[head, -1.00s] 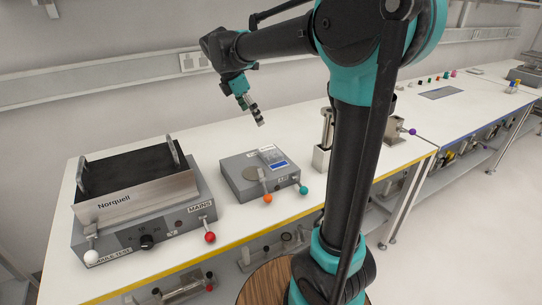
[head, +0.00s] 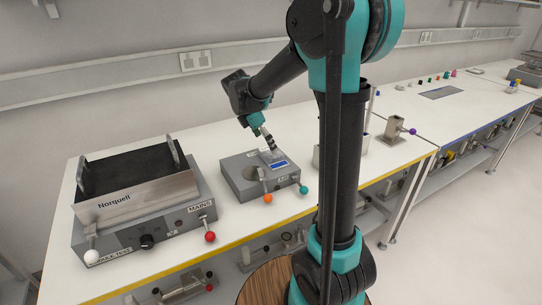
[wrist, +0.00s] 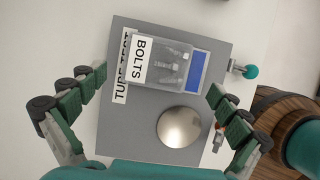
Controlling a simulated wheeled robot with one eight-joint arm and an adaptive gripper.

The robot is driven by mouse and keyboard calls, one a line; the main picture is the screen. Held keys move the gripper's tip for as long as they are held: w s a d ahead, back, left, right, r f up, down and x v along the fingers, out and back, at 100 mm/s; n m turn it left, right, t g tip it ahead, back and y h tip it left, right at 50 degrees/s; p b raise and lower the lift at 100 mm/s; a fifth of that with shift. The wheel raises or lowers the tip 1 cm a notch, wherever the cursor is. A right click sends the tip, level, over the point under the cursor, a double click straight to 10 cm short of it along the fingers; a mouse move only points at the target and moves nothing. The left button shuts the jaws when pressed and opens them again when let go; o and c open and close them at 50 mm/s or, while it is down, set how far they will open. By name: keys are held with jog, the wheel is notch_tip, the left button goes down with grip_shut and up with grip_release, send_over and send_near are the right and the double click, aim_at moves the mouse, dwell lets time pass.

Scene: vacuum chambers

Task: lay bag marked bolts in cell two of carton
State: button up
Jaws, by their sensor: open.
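The bag marked BOLTS (wrist: 160,62) is a small clear bag with a white label. In the wrist view it lies on top of a grey tester box (wrist: 120,145), beside a blue screen and a round metal disc. My gripper (wrist: 158,95) is open and empty, with its green fingers spread on either side of the bag. In the head view my gripper (head: 274,149) is just above the tester box (head: 240,183), and the bag is mostly hidden there. I cannot make out a carton with cells in either view.
A Norquell machine (head: 140,215) with a dark tray stands at the left. Red (head: 210,237), orange (head: 268,198) and teal (head: 304,189) knobs stick out at the front. A metal fixture with a purple knob (head: 412,131) stands to the right. Bench top is clear behind the tester box.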

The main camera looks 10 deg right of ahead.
aim_at(269, 152)
jog(key=x, duration=0.4)
jog(key=shift+w+f, duration=0.1)
jog(key=shift+w, duration=0.05)
jog(key=c, duration=1.3)
jog(key=shift+o, duration=0.2)
